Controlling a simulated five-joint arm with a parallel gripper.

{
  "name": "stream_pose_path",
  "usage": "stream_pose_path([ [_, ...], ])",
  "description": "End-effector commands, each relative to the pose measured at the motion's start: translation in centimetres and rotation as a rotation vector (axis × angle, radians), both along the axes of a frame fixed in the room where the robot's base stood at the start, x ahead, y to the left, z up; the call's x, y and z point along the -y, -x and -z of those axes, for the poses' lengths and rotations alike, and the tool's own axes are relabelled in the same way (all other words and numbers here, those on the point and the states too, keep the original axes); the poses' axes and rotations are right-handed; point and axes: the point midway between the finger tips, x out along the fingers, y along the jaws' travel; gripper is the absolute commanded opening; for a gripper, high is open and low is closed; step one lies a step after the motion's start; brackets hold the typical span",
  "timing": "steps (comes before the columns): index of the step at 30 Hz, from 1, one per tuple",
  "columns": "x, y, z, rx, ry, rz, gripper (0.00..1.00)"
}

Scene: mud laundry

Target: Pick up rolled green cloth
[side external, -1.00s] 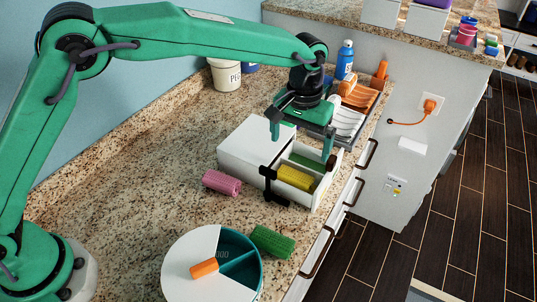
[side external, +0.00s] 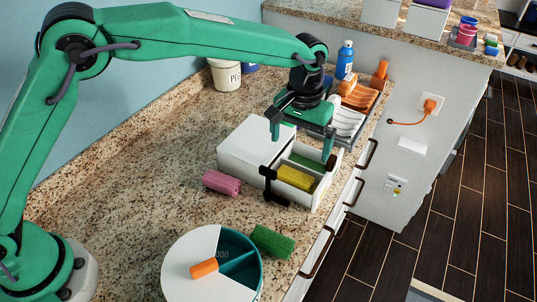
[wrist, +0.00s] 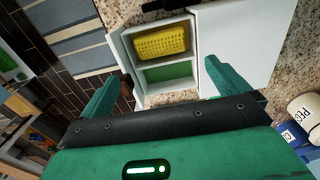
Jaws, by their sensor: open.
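A rolled green cloth (side external: 272,241) with a bumpy surface lies on the counter beside a round tub, at the front right in the side view. A rolled yellow cloth (side external: 296,178) sits in one compartment of a small white drawer box; it also shows in the wrist view (wrist: 160,42). The compartment beside it shows a green surface (wrist: 167,72); I cannot tell if it is a cloth or a lining. My gripper (side external: 301,146) is open and empty, pointing down above that box. Its two fingers (wrist: 160,75) straddle the green compartment in the wrist view.
A pink roll (side external: 221,183) lies left of the box. The round tub (side external: 190,254) has a white part-lid with an orange piece (side external: 204,268) on it. A rack (side external: 348,122) and blue bottle (side external: 345,60) stand behind. The counter's left middle is clear.

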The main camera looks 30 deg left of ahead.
Motion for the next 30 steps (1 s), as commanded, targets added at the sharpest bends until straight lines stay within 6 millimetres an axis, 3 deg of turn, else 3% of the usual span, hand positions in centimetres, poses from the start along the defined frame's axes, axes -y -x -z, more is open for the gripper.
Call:
stream_pose_path([
  [5,0.0,-0.1,-0.9,0.002,0.001,0.0,1.0],
  [15,0.0,-0.1,-5.1,0.003,0.002,0.0,1.0],
  [23,1.0,2.4,-5.2,-0.001,0.0,-0.006,1.0],
  [30,2.3,5.9,-5.4,0.0,0.0,-0.015,1.0],
])
